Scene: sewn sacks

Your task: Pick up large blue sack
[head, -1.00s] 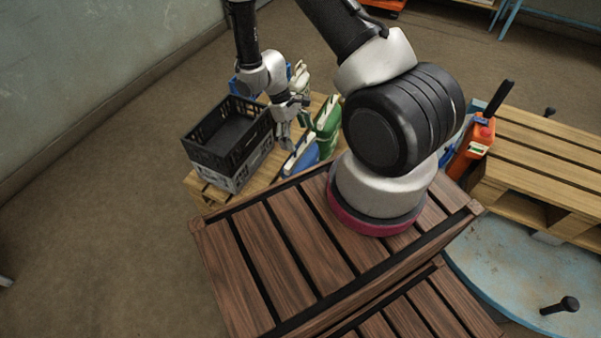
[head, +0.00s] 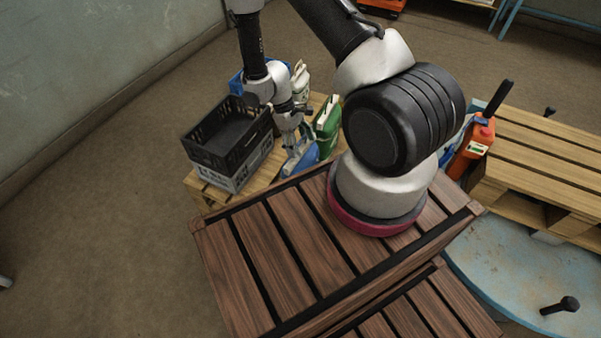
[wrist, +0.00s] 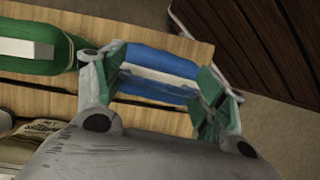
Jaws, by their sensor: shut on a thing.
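The blue sack (wrist: 158,72), with a white band along it, lies on a wooden pallet (wrist: 165,20) in the wrist view. My gripper (wrist: 163,82) is shut on it, with one finger at each end of the visible part. In the head view the blue sack (head: 309,155) shows in part beside my gripper (head: 297,160), low over the pallet. The rest of the sack is hidden by the gripper and arm. I cannot tell whether it is lifted off the pallet.
A green sack (head: 327,125) lies close to the blue one. A black crate (head: 207,160) on a grey crate (head: 248,172) stands left of the gripper. A white bottle-like thing (head: 300,80) is behind. An orange item (head: 473,145) stands by another pallet (head: 550,150).

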